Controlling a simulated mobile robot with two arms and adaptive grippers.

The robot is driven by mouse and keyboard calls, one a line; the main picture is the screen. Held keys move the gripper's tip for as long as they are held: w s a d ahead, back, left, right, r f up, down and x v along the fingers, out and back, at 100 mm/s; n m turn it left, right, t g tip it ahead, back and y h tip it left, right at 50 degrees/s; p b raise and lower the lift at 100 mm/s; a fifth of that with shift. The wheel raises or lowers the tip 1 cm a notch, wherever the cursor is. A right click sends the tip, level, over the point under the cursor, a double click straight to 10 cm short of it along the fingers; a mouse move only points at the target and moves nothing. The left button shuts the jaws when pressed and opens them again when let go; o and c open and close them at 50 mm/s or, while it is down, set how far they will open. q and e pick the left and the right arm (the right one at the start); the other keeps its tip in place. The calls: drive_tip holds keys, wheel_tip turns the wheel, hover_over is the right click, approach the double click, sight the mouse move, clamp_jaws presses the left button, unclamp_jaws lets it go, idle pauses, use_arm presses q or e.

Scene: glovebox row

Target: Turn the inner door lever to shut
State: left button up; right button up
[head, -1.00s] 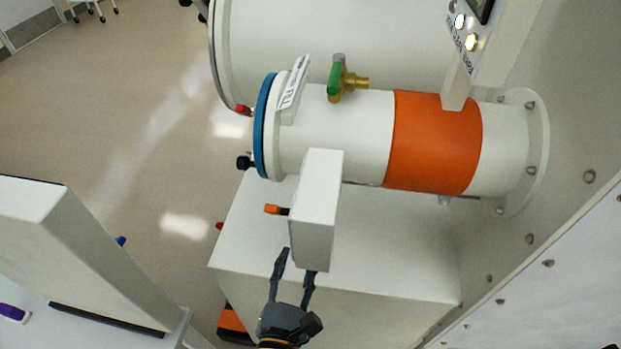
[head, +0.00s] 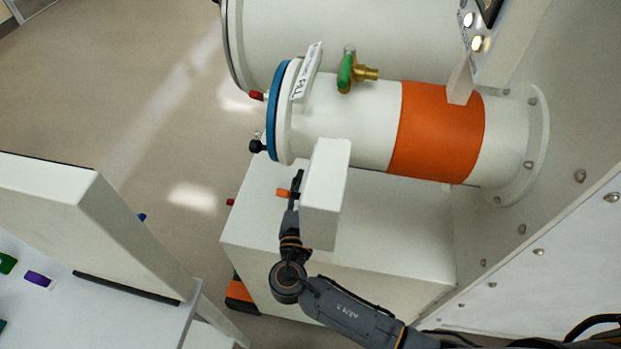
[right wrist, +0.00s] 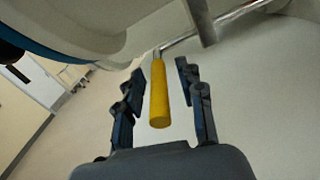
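The yellow grip of a lever (right wrist: 159,92) hangs from a bent metal rod in the right wrist view. My right gripper (right wrist: 160,80) is open, with one finger on each side of the grip and a visible gap to each. In the head view my right gripper (head: 296,182) is beside a white box (head: 323,205), which stands in front of the small antechamber tube (head: 355,125). The yellow grip cannot be made out in the head view. My left gripper is not in view.
A small orange-tipped part (head: 283,193) is close to my right gripper's left side. The tube has a blue-rimmed outer end (head: 273,110), an orange band (head: 435,133) and a green-handled valve (head: 345,71). A white cabinet (head: 385,225) lies below. Open floor (head: 150,150) is at left.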

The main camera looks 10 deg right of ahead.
drive_tip(key=shift+w+d, duration=0.1)
drive_tip(key=shift+w, duration=0.1)
clamp_jaws()
drive_tip(key=f+t+b, duration=0.1)
drive_tip(key=t+b, duration=0.1)
drive_tip(key=b, duration=0.3)
drive_tip(key=f+t+h+b, duration=0.1)
drive_tip(key=b, duration=0.4)
drive_tip(key=w+t+b, duration=0.1)
drive_tip(key=t+b, duration=0.1)
drive_tip(key=b, duration=0.3)
drive_tip(key=shift+w+d+f+t+h, duration=0.1)
drive_tip(key=shift+d+f+t+h, duration=0.1)
drive_tip(key=shift+f+t+h, duration=0.15)
unclamp_jaws()
